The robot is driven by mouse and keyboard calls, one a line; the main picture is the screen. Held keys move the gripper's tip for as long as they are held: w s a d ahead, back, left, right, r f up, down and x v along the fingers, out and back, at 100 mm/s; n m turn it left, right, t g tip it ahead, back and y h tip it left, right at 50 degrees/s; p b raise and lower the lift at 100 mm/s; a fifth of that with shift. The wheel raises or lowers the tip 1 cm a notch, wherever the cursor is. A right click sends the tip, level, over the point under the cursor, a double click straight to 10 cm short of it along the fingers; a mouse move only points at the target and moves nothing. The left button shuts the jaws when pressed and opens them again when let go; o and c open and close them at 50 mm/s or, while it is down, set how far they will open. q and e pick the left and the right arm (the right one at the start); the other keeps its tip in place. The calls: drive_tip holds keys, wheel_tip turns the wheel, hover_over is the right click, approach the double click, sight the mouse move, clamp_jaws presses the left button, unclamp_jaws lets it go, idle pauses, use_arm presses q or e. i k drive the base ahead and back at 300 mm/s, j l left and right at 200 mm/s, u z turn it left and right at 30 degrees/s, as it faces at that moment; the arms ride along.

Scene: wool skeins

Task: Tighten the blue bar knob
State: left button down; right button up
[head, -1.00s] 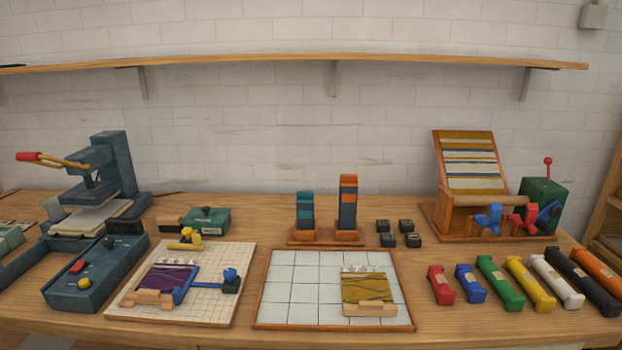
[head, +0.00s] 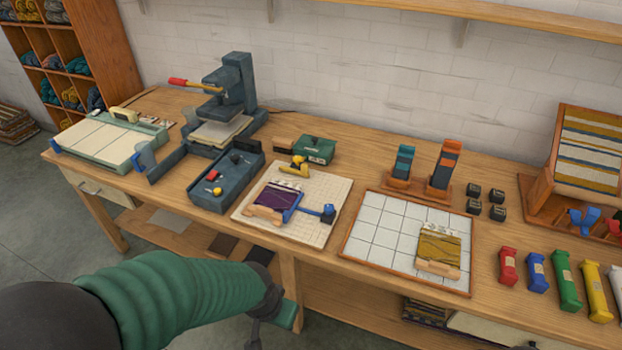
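The cream gridded board (head: 318,236) lies on the bench with a purple woven piece (head: 271,197) on it. A blue bar (head: 294,207) lies along the right edge of the purple piece. A blue knob (head: 328,211) sits at the board's right side, at the end of a dark arm joined to the bar. My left gripper (head: 284,318) is at the bottom of the head view, in front of the bench and below the board, apart from the knob. Its fingers are small and partly hidden, so its opening is unclear. My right gripper is out of view.
A yellow knob (head: 298,163) stands at the board's back edge. A dark blue tray (head: 226,183) is left of the board, and an orange-framed tiled board (head: 378,248) is right of it. A press (head: 230,95) stands behind. The bench's front edge lies between my arm and the board.

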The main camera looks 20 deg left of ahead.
sight(328, 209)
drive_tip(key=i+j+u, duration=0.45)
drive_tip(key=i+j, duration=0.45)
